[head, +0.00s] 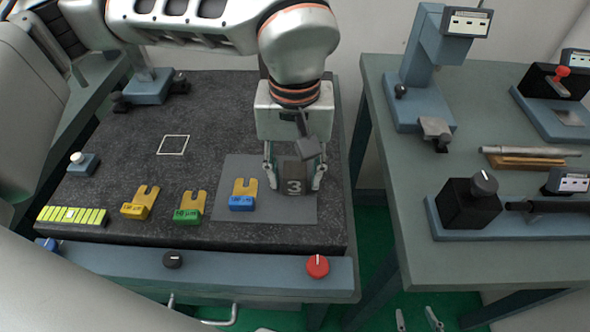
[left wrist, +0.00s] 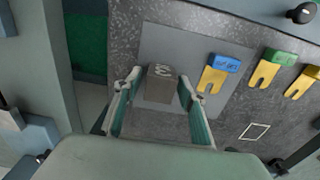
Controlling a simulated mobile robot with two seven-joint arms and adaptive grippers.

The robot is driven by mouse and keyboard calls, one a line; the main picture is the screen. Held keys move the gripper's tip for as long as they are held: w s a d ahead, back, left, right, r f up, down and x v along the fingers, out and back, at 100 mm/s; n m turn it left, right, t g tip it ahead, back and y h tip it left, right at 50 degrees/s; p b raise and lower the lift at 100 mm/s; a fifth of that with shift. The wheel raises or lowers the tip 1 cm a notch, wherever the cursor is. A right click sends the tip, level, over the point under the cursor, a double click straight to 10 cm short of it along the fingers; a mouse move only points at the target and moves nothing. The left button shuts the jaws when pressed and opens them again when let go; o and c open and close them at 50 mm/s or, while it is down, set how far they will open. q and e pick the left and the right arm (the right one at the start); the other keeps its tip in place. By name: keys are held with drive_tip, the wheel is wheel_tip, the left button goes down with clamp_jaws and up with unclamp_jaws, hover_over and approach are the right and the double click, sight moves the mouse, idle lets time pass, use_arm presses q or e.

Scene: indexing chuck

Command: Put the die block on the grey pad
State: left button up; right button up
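The die block (head: 293,180) is a dark grey-brown block with a pale 3 on its face. It stands on the right part of the flat grey pad (head: 270,211), and the block also shows in the left wrist view (left wrist: 159,86) over the pad (left wrist: 180,42). My left gripper (head: 294,184) points down with one finger on either side of the block. Its fingers (left wrist: 160,92) are apart, with gaps to the block. Two fingertips of my right gripper (head: 419,320) show apart at the bottom edge of the head view, with nothing visible between them.
A blue-and-yellow fork gauge (head: 243,196) lies on the pad left of the block. Green (head: 189,207) and yellow (head: 140,203) ones lie further left on the dark plate. A red knob (head: 317,266) is on the front edge. A bench (head: 490,85) with instruments stands right, across a gap.

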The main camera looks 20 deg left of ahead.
sight(295, 170)
use_arm(q)
drive_tip(key=shift+r, duration=0.1)
wheel_tip(295, 170, up, 12)
drive_tip(key=p, duration=0.1)
drive_tip(key=shift+p, duration=0.3)
idle(0.3)
idle(0.4)
